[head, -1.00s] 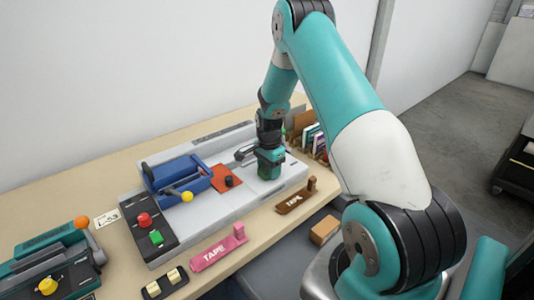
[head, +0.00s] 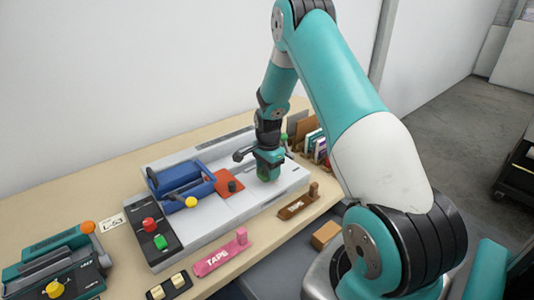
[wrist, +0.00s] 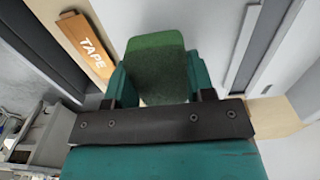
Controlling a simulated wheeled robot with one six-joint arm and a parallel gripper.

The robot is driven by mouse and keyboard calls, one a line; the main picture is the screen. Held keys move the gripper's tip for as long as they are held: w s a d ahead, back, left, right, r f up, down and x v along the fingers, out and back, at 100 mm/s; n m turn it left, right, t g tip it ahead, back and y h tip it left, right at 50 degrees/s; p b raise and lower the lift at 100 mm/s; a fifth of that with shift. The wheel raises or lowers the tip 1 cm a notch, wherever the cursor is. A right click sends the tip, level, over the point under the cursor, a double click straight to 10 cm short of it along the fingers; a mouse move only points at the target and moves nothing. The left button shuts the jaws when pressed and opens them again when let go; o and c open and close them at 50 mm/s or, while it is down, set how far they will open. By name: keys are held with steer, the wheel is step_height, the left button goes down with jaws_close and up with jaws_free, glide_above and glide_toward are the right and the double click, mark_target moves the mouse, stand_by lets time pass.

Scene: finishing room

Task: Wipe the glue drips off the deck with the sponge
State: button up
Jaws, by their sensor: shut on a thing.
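My gripper (head: 268,168) is shut on a green sponge (wrist: 158,62), which sticks out beyond the jaws in the wrist view. The gripper points down over the right part of the pale grey deck (head: 215,212) of the machine on the bench. The sponge's lower end is at or just above the deck, and I cannot tell whether it touches. I cannot make out glue drips; the arm and sponge cover part of the deck.
Left of the gripper are a red-orange plate (head: 224,188) and a blue handled unit (head: 178,180). A pink tape holder (head: 218,256) and a brown tape holder (head: 296,206) lie along the front edge. Upright cards or books (head: 313,145) stand right of the deck.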

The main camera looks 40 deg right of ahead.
steer(key=shift+r+p, duration=1.55)
steer(key=shift+r, duration=1.05)
steer(key=shift+f, duration=0.1)
steer(key=shift+w+f+b, duration=0.1)
steer(key=shift+f+b, duration=0.15)
steer(key=shift+b, duration=1.9)
